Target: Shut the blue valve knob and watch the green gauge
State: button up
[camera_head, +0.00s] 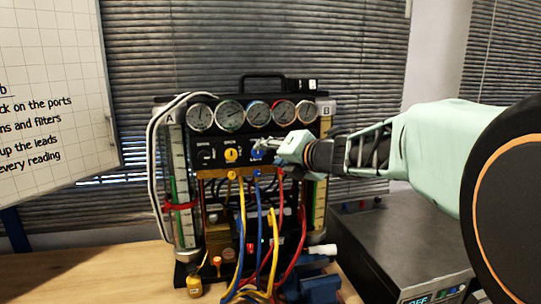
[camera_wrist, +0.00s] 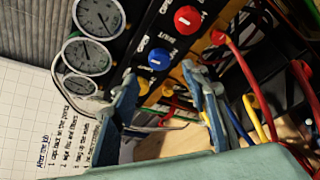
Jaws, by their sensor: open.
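The blue valve knob (camera_wrist: 158,58) is on the black panel, between a red knob and a yellow knob. My gripper (camera_head: 263,147) is open at the panel front, coming from the right. In the wrist view the fingertips (camera_wrist: 159,75) stand on either side of the blue knob's line, with nothing held; I cannot tell whether they touch it. The second gauge from the left (camera_head: 230,115) appears to have a greenish rim, in a row of several round gauges. Its dial is too small to read.
The red knob (camera_wrist: 187,19) and yellow knob (camera_head: 231,155) flank the blue one closely. Yellow, blue and red hoses (camera_head: 241,210) hang below the panel. A dark box (camera_head: 400,245) stands at right. A whiteboard (camera_head: 50,100) is at left.

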aim_at(258, 154)
jog(key=x, duration=0.7)
jog(key=shift+w+a+f, duration=0.1)
jog(key=shift+w+a, duration=0.15)
jog(key=shift+w, duration=0.05)
grip_shut()
